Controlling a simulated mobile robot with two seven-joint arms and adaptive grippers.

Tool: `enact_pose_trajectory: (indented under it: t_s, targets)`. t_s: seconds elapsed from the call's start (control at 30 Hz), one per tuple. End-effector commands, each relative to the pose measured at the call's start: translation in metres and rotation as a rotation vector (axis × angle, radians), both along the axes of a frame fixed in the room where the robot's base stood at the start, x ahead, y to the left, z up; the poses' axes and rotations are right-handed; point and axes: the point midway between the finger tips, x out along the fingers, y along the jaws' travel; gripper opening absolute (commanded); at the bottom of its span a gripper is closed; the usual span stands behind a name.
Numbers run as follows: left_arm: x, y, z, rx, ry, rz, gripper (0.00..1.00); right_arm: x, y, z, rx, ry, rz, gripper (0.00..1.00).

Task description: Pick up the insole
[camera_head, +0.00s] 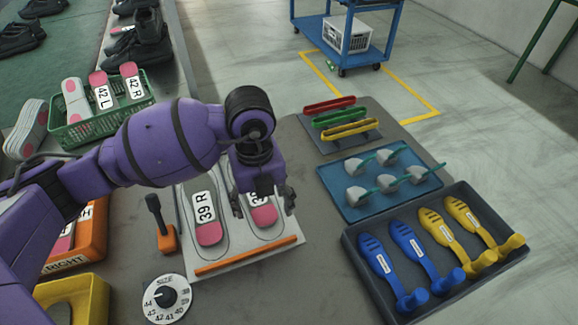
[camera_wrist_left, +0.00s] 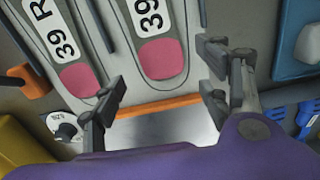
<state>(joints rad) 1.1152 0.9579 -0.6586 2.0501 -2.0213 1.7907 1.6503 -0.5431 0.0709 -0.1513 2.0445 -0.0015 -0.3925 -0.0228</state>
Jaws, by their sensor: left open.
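Two grey insoles with pink heels and white labels lie side by side on a pale board (camera_head: 245,258) with an orange front strip. The left insole (camera_head: 208,232), marked 39 R, also shows in the left wrist view (camera_wrist_left: 78,78). The right insole (camera_head: 264,216) is partly hidden by my left gripper in the head view; its label reads 39 in the wrist view (camera_wrist_left: 160,58), with the letter cut off. My left gripper (camera_head: 264,206) is open above the right insole's heel end. Its fingers (camera_wrist_left: 162,86) stand either side of that insole, apparently empty. My right gripper is not in view.
Right of the board are a blue tray (camera_head: 345,207) of grey pieces and a dark tray (camera_head: 352,240) with blue and yellow shoe-shaped tools. A size dial (camera_head: 168,298) and orange-based tool (camera_head: 166,238) stand left. A green basket (camera_head: 70,137) holds more insoles.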

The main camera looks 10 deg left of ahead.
Motion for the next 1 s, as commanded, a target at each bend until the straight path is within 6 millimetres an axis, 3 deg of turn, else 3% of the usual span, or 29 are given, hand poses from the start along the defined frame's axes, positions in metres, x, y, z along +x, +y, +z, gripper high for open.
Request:
enact_pose_trajectory:
  t_s: [0.2, 0.47, 0.8, 1.0]
  targets:
    - [0.0, 0.0, -0.034, 0.002, 0.005, 0.001, 0.69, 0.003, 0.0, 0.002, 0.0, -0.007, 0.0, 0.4]
    - [0.0, 0.0, -0.039, 0.0, 0.001, 0.0, 0.69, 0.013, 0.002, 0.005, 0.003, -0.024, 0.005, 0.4]
    - [0.0, 0.0, -0.039, 0.001, 0.003, 0.001, 0.24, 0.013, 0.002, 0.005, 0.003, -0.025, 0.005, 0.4]
    - [0.0, 0.0, -0.039, 0.001, 0.002, 0.001, 0.23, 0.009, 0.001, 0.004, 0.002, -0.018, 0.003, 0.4]
